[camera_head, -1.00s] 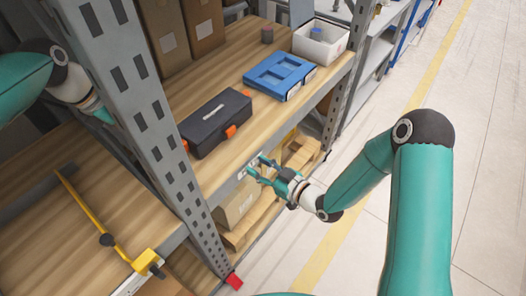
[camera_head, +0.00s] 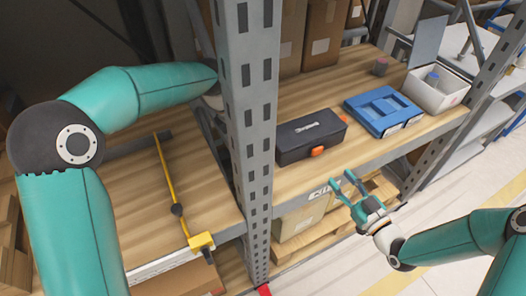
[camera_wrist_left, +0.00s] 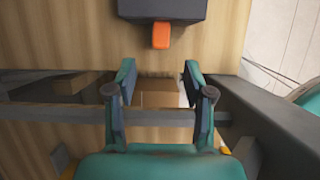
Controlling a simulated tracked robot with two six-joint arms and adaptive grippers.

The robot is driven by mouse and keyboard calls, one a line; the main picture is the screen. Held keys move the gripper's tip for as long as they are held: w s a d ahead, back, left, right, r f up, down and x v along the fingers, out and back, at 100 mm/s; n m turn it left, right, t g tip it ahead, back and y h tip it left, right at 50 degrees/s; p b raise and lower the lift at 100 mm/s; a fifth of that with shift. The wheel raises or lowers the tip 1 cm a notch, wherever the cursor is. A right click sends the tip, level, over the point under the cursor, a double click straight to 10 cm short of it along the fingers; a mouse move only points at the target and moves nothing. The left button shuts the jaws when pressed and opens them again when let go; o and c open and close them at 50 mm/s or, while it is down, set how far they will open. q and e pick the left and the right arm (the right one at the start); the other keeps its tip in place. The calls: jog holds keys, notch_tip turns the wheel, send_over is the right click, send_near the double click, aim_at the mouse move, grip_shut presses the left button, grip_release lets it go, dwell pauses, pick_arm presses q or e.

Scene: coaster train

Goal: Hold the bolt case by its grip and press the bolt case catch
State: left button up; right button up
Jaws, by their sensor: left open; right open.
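A dark case with orange catches and a pale mark on its lid, apparently the bolt case (camera_head: 300,134), lies on the wooden shelf (camera_head: 290,184) right of the post. One orange catch (camera_head: 317,151) faces the shelf's front edge. In the left wrist view, the dark case (camera_wrist_left: 162,9) is at the top with an orange catch (camera_wrist_left: 161,35) facing my left gripper (camera_wrist_left: 158,68), which is open, empty and apart from it. The post hides this gripper in the head view. My right gripper (camera_head: 341,180) is open and empty in front of the shelf edge.
A perforated grey post (camera_head: 250,120) stands between my left arm and the dark case. A blue case (camera_head: 383,111) and white bin (camera_head: 435,92) are to the right. Cartons (camera_head: 322,40) stand behind. A yellow bar clamp (camera_head: 166,174) lies left. The aisle floor is clear.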

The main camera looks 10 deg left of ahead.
pick_arm(q)
jog(key=x, duration=0.8)
jog(key=shift+f, duration=0.2)
